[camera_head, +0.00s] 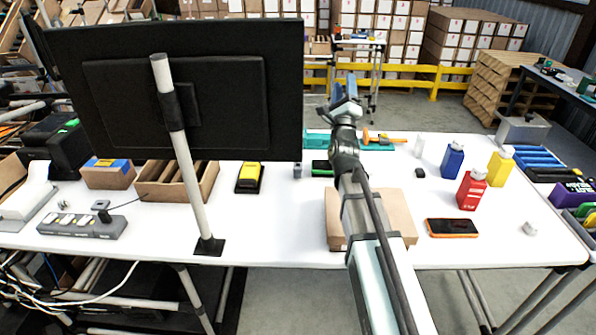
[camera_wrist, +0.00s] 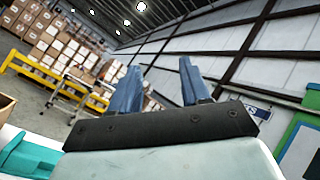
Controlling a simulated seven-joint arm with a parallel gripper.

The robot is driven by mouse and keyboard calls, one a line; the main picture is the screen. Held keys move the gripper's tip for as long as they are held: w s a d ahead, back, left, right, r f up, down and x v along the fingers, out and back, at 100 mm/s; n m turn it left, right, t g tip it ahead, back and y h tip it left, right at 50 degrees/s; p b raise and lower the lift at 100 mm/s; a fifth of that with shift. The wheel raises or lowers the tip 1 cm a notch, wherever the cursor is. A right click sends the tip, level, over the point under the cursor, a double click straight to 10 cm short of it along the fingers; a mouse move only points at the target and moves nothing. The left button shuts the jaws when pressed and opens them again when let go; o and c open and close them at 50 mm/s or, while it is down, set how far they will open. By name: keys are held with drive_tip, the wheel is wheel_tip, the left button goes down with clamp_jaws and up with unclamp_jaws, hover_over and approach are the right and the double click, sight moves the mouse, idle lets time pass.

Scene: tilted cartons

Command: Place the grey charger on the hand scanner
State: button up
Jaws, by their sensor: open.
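My gripper (camera_head: 345,92) is raised above the far side of the white table, pointing up and away. In the wrist view its two blue fingers (camera_wrist: 158,82) stand apart with nothing between them. A small grey block (camera_head: 297,171), which looks like the grey charger, sits on the table left of my arm. A flat orange device with a dark screen (camera_head: 452,228), probably the hand scanner, lies right of my arm near the front; its top looks bare. A yellow-and-black device (camera_head: 249,178) lies further left; I cannot tell its kind.
A cardboard box (camera_head: 400,212) lies partly under my arm. Blue (camera_head: 452,160), red (camera_head: 471,190) and yellow (camera_head: 500,167) bottles stand at right. A small black block (camera_head: 420,173) and pale block (camera_head: 530,229) lie nearby. A monitor (camera_head: 180,90) blocks the back left.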

drive_tip(key=s+a+f+m+g+h, duration=0.1)
drive_tip(key=a+f+m+g, duration=0.15)
drive_tip(key=f, duration=0.25)
drive_tip(key=s+a+f+m+g, duration=0.1)
drive_tip(key=s+a+f+m, duration=0.1)
drive_tip(key=a+f+m, duration=0.3)
drive_tip(key=m+g+y, duration=0.2)
drive_tip(key=m+g, duration=0.1)
approach(298, 171)
drive_tip(key=shift+n, duration=0.25)
drive_tip(key=w, duration=0.4)
drive_tip(key=shift+w, duration=3.95)
drive_tip(key=shift+c, duration=0.3)
drive_tip(key=c, duration=0.8)
drive_tip(key=shift+r, duration=0.15)
